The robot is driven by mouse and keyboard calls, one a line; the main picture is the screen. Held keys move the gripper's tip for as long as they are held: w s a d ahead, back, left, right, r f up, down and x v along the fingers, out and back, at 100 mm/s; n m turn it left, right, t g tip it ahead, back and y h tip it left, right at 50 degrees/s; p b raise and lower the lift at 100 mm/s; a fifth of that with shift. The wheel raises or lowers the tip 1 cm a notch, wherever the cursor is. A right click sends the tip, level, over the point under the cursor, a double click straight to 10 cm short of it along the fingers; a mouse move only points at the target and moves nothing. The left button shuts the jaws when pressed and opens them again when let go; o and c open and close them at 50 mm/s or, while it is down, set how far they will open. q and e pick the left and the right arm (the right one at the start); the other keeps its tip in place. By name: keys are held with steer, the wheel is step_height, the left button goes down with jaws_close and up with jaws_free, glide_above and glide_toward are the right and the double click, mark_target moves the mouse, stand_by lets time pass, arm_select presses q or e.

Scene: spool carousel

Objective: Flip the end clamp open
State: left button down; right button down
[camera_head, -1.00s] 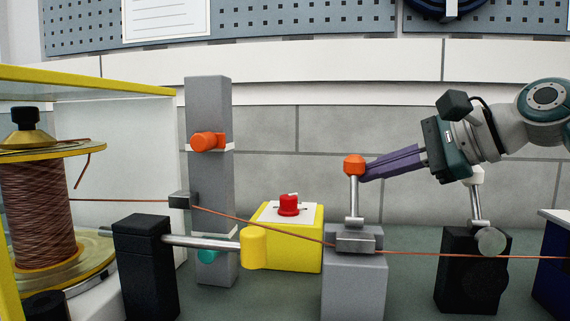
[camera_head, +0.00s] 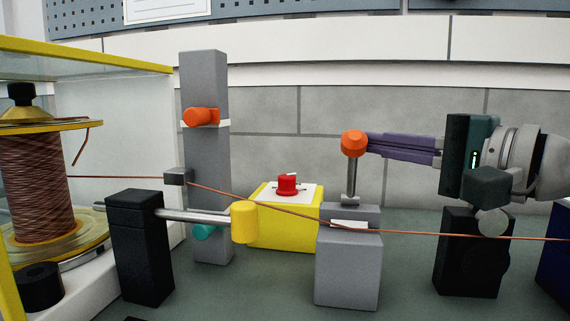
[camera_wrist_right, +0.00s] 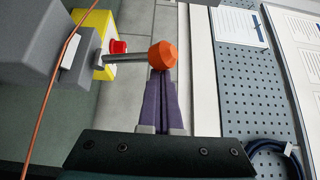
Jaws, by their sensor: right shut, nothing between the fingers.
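The clamp in the middle is a grey block (camera_head: 347,270) with a metal lever ending in an orange knob (camera_head: 354,143). The lever stands up from the back of the block, and a pale pad (camera_head: 349,224) shows on top by the copper wire (camera_head: 290,212). My right gripper (camera_head: 370,145) is shut with nothing between its purple fingers. Its tips are at the right side of the knob. In the right wrist view the fingertips (camera_wrist_right: 161,75) are against or just below the orange knob (camera_wrist_right: 163,54); contact is hard to tell. My left gripper is out of view.
A yellow box with a red button (camera_head: 287,185) stands behind left of the clamp. A grey post (camera_head: 205,90) with an orange knob, a black post (camera_head: 140,250) with a rod, and the copper spool (camera_head: 38,195) are left. A black block (camera_head: 468,265) stands right, beneath my wrist.

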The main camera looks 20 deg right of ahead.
steer(key=shift+s+a+f+n+t+y+b, duration=0.15)
steer(key=shift+s+a+n+b, duration=0.15)
steer(key=shift+s+b, duration=0.1)
steer(key=shift+s+a+f+n+t+y+b, duration=0.1)
steer(key=shift+s+a+n+t+y+b, duration=0.1)
steer(key=shift+s+n+b, duration=0.15)
steer(key=shift+s, duration=0.1)
stand_by(0.3)
